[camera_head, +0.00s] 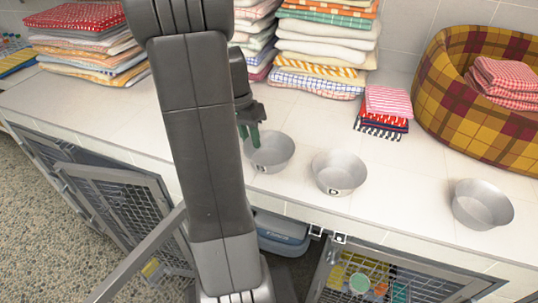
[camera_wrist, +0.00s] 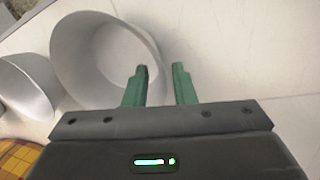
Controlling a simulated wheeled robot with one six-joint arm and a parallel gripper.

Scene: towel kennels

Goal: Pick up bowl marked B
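A metal bowl (camera_head: 275,153) stands upright on the white counter, left of two like bowls. A small dark letter shows low on its front, too small to read surely. A bowl marked D (camera_head: 340,172) stands to its right. My gripper (camera_head: 249,140) is at the left bowl's far-left rim, green fingers pointing down. In the wrist view that bowl (camera_wrist: 90,60) fills the left. My gripper (camera_wrist: 160,75) is open there, with the bowl's rim between the fingers, one on the bowl's side and one over the counter. I cannot tell whether they touch.
A third bowl (camera_head: 482,205) stands farther right, its mark not readable. Towel stacks (camera_head: 325,45) line the back, with a small folded pile (camera_head: 385,112) and a plaid pet bed (camera_head: 465,100) at right. Wire kennel doors (camera_head: 120,205) stand open below the counter (camera_head: 415,195).

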